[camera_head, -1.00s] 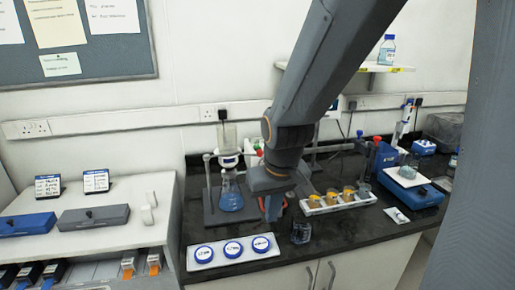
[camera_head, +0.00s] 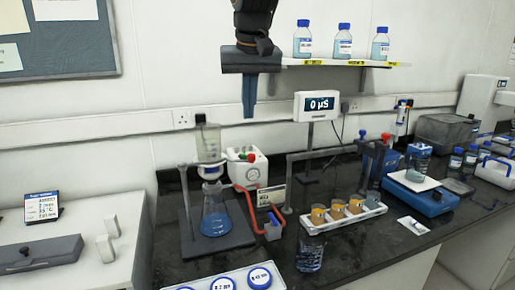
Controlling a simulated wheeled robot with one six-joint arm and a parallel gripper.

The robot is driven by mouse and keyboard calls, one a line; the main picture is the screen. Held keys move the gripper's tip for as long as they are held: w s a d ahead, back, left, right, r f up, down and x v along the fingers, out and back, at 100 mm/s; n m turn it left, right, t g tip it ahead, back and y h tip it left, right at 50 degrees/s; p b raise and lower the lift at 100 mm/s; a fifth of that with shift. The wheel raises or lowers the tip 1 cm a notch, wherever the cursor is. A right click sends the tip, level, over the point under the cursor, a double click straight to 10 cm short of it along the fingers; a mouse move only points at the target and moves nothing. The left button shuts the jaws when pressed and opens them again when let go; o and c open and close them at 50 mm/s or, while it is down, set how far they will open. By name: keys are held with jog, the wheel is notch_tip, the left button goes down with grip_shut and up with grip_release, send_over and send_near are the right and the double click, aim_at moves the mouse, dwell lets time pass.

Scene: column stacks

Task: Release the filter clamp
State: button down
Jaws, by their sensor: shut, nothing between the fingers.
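The filter assembly stands on the dark bench at left of centre. Its clear funnel (camera_head: 208,142) sits upright above a conical flask (camera_head: 215,218) holding blue liquid. A pale collar with blue (camera_head: 211,170) lies between funnel and flask; the clamp itself is too small to make out clearly. A stand with a dark base plate (camera_head: 190,237) carries the assembly. My gripper (camera_head: 249,112) points down above and right of the funnel, in front of the wall. Its fingers are together and empty, touching nothing.
A white pump with a red knob (camera_head: 246,168) and red tubing (camera_head: 251,207) stand right of the flask. An orange-sample rack (camera_head: 340,217), a glass beaker (camera_head: 310,252) and a shelf with bottles (camera_head: 345,64) are farther right. Blue-lidded dishes (camera_head: 226,284) lie in front.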

jog(key=shift+d, duration=0.2)
notch_tip(320, 180, down, 10)
jog(key=p, duration=0.4)
jog(key=shift+s+p, duration=0.3)
jog(key=shift+s, duration=0.05)
jog(key=shift+r, duration=0.1)
